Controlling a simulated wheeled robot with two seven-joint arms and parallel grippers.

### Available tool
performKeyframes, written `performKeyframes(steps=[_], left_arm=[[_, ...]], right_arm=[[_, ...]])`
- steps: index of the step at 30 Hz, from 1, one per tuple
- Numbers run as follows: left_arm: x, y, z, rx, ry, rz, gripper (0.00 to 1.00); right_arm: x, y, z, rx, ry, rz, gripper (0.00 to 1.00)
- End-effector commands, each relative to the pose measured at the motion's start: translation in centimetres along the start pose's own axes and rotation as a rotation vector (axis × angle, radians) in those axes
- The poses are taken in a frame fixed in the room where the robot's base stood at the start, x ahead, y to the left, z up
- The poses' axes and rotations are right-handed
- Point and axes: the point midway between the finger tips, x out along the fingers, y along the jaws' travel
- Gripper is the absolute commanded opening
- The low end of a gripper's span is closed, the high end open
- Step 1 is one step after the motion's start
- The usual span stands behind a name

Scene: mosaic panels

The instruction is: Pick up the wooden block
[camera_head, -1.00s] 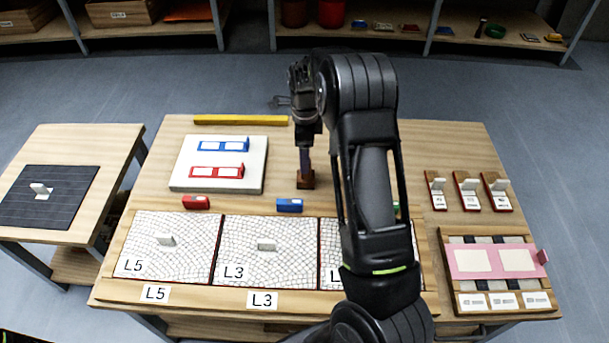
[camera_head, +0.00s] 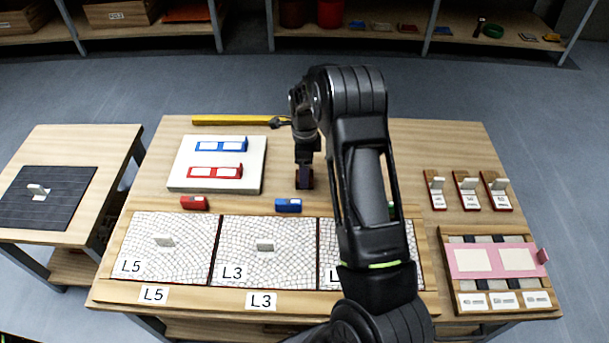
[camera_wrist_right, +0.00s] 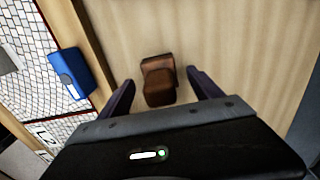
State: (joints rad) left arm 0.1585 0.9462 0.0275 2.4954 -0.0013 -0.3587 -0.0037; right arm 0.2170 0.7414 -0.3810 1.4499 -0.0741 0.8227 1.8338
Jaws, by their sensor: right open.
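The wooden block (camera_wrist_right: 158,86) is a small brown piece with a stepped shape, lying on the wooden table. In the right wrist view it sits between the two spread fingers of my right gripper (camera_wrist_right: 161,77), with bare tabletop visible on both sides of it. In the head view my right gripper (camera_head: 304,183) points down over the block's spot, between the white board and my own arm, and hides the block almost fully. My right gripper is open and holds nothing. My left gripper is not in view.
A blue block (camera_head: 288,205) lies close in front of the right gripper, and a red block (camera_head: 194,202) is further left. White mosaic panels (camera_head: 185,262) fill the table's front. A white board (camera_head: 190,184) and a yellow bar (camera_head: 230,120) lie behind.

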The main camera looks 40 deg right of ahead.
Motion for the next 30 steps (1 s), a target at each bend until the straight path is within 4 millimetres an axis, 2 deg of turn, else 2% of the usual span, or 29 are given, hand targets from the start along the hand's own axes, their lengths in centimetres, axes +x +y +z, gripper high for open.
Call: performKeyframes(steps=[4,21,30], left_arm=[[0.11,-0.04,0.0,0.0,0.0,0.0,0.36],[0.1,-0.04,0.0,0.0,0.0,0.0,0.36],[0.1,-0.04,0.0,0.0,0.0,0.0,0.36]], right_arm=[[1.24,-0.03,-0.03,0.0,0.0,-0.001,0.75],[1.22,-0.04,-0.02,0.0,0.0,-0.001,0.75],[1.22,-0.03,-0.02,0.0,0.0,-0.001,0.52]])
